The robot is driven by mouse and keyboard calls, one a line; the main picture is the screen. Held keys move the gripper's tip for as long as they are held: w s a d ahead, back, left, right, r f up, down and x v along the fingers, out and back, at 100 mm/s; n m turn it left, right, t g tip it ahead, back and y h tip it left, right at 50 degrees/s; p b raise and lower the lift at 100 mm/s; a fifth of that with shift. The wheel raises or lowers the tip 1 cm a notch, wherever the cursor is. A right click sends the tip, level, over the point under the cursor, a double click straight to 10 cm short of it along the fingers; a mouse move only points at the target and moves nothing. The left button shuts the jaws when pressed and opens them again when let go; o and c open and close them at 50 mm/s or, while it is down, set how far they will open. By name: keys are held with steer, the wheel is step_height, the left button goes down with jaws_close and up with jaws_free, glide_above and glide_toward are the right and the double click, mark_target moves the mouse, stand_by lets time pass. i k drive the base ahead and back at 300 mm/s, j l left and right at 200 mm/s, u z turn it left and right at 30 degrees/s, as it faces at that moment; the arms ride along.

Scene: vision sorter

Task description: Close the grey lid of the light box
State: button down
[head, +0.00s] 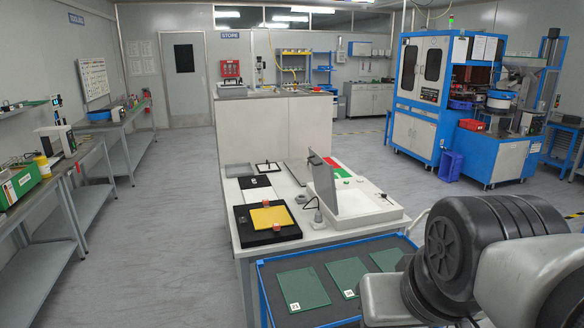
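The light box (376,213) is a low white box on the white table in the middle of the head view. Its grey lid (323,185) stands raised, tilted up steeply at the box's left side, so the box is open. A black cable lies on the box's right part. My gripper is outside the view. Only dark and grey links of my arm show at the lower right, nearer the camera than the box.
A black fixture with a yellow plate (271,217) lies left of the box. In front, a blue-framed cart (270,290) carries several green boards. A grey workbench (75,165) lines the left wall; a blue machine (420,85) stands at the back right. The floor at left is clear.

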mark_target(322, 173)
steer(key=i+j+z, duration=0.2)
steer(key=j, duration=0.55)
steer(key=j+z, duration=0.2)
steer(key=j, duration=0.5)
steer(key=i+j+z, duration=0.25)
steer(key=j, duration=0.55)
steer(key=j+z, duration=0.45)
steer(key=j, duration=0.65)
steer(key=i+j+z, duration=0.15)
steer(key=j, duration=0.2)
steer(key=i+j+z, duration=0.15)
steer(key=j, duration=0.2)
steer(key=i+j+z, duration=0.15)
steer(key=j, duration=0.2)
steer(key=i+j+z, duration=0.1)
steer(key=i+j, duration=0.15)
steer(key=j, duration=0.15)
steer(key=i+j+z, duration=0.1)
steer(key=j, duration=0.3)
steer(key=i, duration=0.1)
